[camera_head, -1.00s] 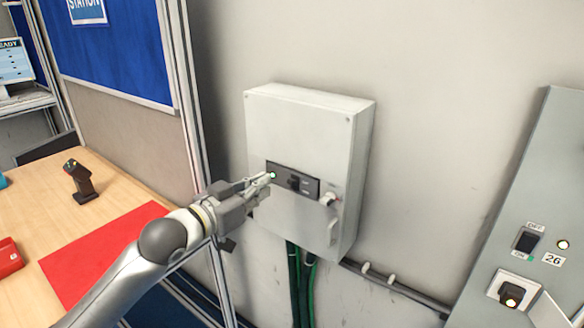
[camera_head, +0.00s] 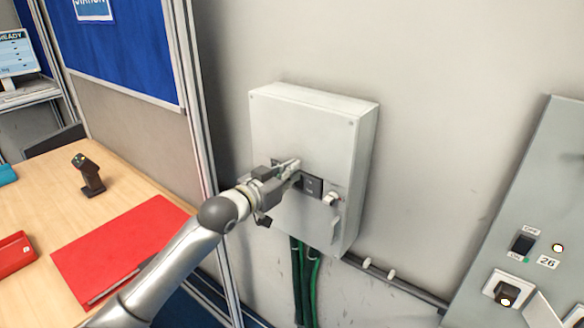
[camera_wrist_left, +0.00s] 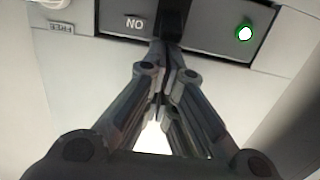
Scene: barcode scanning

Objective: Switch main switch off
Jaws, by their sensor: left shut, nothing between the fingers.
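The light grey switch box (camera_head: 290,120) hangs on the wall in the middle of the head view. Its dark panel (camera_head: 313,186) is partly hidden by my left gripper (camera_head: 294,168). The left wrist view shows the panel upside down, with the black main switch (camera_wrist_left: 172,14), an "ON" label (camera_wrist_left: 135,22) and a green-ringed lamp (camera_wrist_left: 244,33) that is lit. My left gripper (camera_wrist_left: 164,48) is shut and empty, its fingertips right at the switch. I cannot tell whether they touch it. The switch's exact position is hard to read. My right gripper is not in view.
A white knob (camera_head: 331,199) sticks out beside the panel. Green cables (camera_head: 305,280) leave the box below. A grey panel (camera_head: 545,190) stands at the right. At the left, the table (camera_head: 115,197) holds a red mat (camera_head: 125,250) and a scanner (camera_head: 88,175).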

